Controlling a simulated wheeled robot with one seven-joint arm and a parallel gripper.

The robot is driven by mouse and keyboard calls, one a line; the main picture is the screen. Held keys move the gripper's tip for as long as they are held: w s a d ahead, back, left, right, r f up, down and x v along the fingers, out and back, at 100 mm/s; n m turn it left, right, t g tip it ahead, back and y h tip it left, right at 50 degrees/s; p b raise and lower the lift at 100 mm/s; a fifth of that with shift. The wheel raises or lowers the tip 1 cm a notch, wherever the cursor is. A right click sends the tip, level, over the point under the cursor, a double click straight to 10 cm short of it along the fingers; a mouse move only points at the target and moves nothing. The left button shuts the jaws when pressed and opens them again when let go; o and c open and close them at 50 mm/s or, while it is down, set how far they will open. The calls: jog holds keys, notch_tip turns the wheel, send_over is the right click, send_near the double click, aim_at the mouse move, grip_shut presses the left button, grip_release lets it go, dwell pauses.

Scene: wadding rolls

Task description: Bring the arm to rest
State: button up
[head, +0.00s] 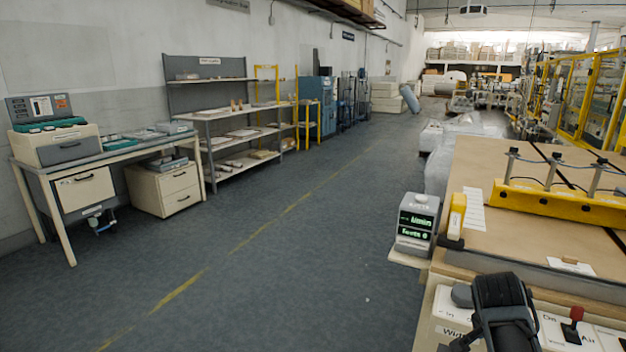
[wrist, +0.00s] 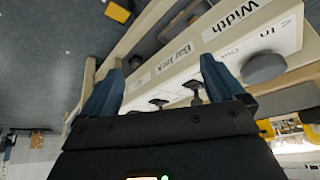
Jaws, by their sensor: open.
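My gripper (wrist: 160,82) is open and empty in the wrist view, its two blue fingers well apart. A round grey knob (wrist: 263,67) is to the right of the right finger, and small dark toggles (wrist: 195,88) show between the fingers. In the head view, a black part of my arm (head: 503,300) stands at the bottom right, in front of the same panel (head: 440,309). Whether it touches the panel cannot be told.
The machine's tan top (head: 492,165) carries a yellow bar (head: 560,203) with posts. A counter display (head: 415,222) stands at its left corner. A desk (head: 130,146) and shelves (head: 235,112) line the left wall. The grey floor (head: 270,260) between is clear.

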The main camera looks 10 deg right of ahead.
jog(key=s+a+f+n+t, duration=0.3)
jog(key=s+f+n, duration=0.2)
jog(key=s+f, duration=0.35)
jog(key=s+a+r+n+t+y, duration=0.1)
jog(key=s+a+n+t, duration=0.3)
jog(key=s, duration=0.5)
jog(key=s+a+n+t+y, duration=0.1)
jog(key=s+a+n, duration=0.1)
jog(key=s+a, duration=0.6)
jog(key=s+a+r+n+t+y, duration=0.1)
jog(key=s+a+r+t, duration=0.1)
jog(key=s+r, duration=0.6)
jog(key=s+a+r+n+t+y, duration=0.2)
jog(key=s+a+r+t, duration=0.1)
jog(key=s+r, duration=0.6)
notch_tip(320, 180, up, 3)
jog(key=shift+s+a+f+n, duration=0.1)
jog(key=shift+s+a+n, duration=0.15)
jog(key=shift+a, duration=0.6)
jog(key=shift+w, duration=0.1)
jog(key=shift+c, duration=0.4)
